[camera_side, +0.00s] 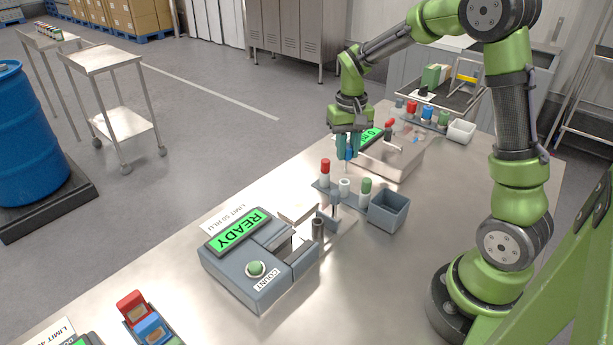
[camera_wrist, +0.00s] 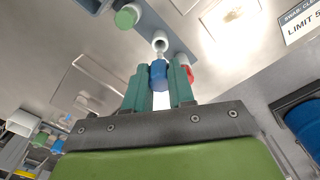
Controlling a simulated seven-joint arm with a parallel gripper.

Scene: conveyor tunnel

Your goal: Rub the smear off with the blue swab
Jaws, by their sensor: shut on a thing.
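My gripper (camera_side: 348,143) is shut on the blue swab (camera_side: 349,154) by its cap and holds it above the swab rack (camera_side: 322,187). A thin pale shaft points down from the cap. In the wrist view the blue cap (camera_wrist: 158,76) sits between the fingertips (camera_wrist: 158,84). An open, empty white tube (camera_side: 344,186) stands in the rack, between a red-capped swab (camera_side: 325,167) and a green-capped swab (camera_side: 365,187). A pale plate (camera_side: 298,212) lies beside the counter unit; I cannot make out a smear on it.
A grey open bin (camera_side: 389,210) stands right of the rack. A second unit (camera_side: 395,160) lies behind. Bare tabletop (camera_side: 375,290) is clear at the front right.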

